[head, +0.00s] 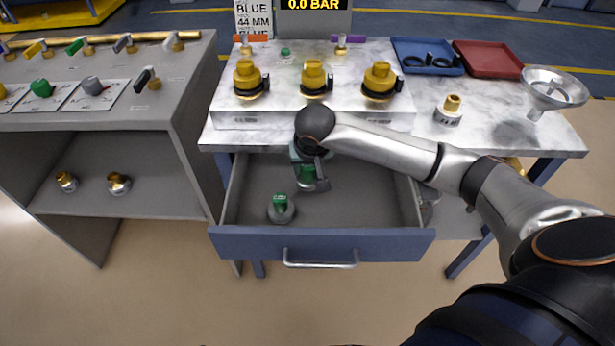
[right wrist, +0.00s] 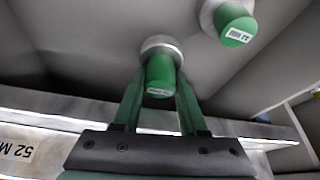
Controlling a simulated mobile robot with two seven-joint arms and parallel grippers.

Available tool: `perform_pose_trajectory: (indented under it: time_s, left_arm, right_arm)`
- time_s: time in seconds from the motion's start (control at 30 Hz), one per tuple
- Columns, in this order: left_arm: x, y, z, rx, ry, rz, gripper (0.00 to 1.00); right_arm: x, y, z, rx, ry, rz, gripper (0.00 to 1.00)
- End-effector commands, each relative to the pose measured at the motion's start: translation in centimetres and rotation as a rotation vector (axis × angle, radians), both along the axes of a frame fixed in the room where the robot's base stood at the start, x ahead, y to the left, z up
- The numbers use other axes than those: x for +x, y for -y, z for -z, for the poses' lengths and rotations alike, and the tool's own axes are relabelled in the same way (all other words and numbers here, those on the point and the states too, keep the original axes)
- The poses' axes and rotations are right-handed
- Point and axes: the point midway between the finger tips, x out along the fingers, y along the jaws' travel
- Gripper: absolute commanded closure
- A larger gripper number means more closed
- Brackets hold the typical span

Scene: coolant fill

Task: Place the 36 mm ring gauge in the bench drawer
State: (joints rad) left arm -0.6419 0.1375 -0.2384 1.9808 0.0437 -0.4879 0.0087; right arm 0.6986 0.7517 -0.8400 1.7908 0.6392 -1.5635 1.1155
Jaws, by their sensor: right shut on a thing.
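The bench drawer (head: 250,243) is pulled open below the marble-topped bench. My right gripper (head: 313,172) is inside the drawer opening, shut on a green-topped gauge (head: 306,176) with a silver base. In the right wrist view the held gauge (right wrist: 160,72) sits between the two green fingers (right wrist: 157,100); its label is too small to read. I cannot tell whether its base touches the drawer floor. A second green-topped gauge (head: 281,208) stands on the drawer floor nearer the front; it also shows in the right wrist view (right wrist: 232,22). My left gripper is not in view.
Three brass-capped fittings (head: 313,77) stand on the bench block above the drawer. A blue tray (head: 402,48), a red tray (head: 488,58), a funnel (head: 553,88) and a brass-topped fitting (head: 449,110) are at the right. A grey shelf unit (head: 130,125) stands at left.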

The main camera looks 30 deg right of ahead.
Motion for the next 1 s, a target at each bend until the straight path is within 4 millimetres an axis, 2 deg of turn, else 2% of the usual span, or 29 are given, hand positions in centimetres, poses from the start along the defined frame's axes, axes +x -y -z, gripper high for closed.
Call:
perform_pose_trajectory:
  time_s: [0.23, 0.6, 0.63, 0.87, 1.0]
  left_arm:
    - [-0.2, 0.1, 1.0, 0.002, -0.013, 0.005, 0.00]
    - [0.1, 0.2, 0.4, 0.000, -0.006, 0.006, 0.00]
    - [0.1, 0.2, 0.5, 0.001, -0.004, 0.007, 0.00]
    - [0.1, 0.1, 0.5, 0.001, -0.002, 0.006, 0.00]
    - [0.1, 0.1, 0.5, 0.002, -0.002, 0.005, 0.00]
  right_arm:
    - [0.3, 0.1, 3.3, -0.002, 0.000, -0.001, 1.00]
    - [0.2, 0.0, 3.7, 0.000, -0.001, 0.000, 1.00]
    - [0.2, 0.0, 3.7, 0.000, -0.001, -0.001, 0.56]
    - [0.2, 0.0, 3.6, 0.000, 0.000, -0.001, 0.30]
    - [0.2, 0.0, 3.6, 0.000, 0.000, -0.001, 0.29]
